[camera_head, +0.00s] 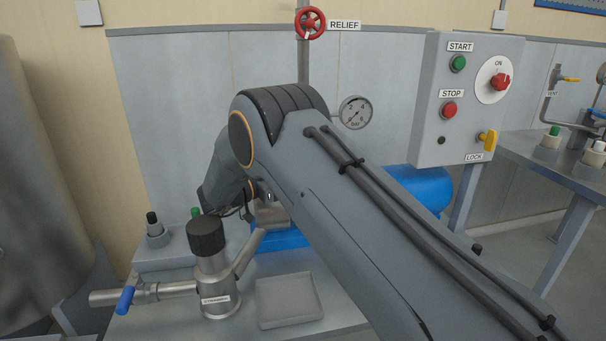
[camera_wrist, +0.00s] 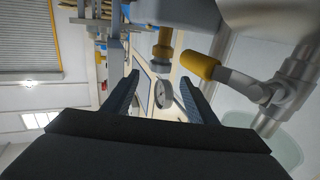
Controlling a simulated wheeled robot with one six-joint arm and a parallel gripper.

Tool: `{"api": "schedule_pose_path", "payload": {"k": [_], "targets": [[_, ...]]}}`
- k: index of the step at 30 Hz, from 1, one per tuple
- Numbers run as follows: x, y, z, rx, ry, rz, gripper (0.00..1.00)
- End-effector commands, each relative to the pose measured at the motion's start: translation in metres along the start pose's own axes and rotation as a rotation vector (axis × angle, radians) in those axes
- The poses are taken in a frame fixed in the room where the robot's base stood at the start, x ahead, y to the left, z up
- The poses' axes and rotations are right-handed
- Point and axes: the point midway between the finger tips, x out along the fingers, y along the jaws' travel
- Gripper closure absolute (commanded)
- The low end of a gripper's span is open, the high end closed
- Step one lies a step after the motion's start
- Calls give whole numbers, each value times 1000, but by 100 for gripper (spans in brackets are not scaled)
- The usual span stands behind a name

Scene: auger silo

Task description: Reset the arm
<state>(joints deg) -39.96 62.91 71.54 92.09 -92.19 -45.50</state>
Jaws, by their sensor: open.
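My arm (camera_head: 330,190) rises from the lower right of the head view, bends at a dark ribbed elbow and turns down at the left. Its end is largely hidden there. My gripper (camera_wrist: 159,77) shows in the wrist view with its two dark fingers apart and nothing held between them. A small round gauge (camera_wrist: 163,93) appears in the gap between the fingers, seemingly beyond them. A pipe with a yellow handle (camera_wrist: 198,64) is close on the right of the fingers.
A strainer (camera_head: 217,270) with a black cap and blue handle stands near a shallow tray (camera_head: 289,299) below the arm. A control box (camera_head: 464,100), a dial gauge (camera_head: 355,112) and a red relief wheel (camera_head: 310,22) are behind. A silo (camera_head: 40,180) fills the left.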

Motion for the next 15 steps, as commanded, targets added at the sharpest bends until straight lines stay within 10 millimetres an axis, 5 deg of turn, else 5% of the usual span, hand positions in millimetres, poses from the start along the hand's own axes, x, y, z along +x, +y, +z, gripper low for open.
{"api": "schedule_pose_path", "payload": {"k": [8, 15], "targets": [[10, -4, -7, 13, -5, -27, 48], [66, -24, -43, 64, -53, -252, 48]]}}
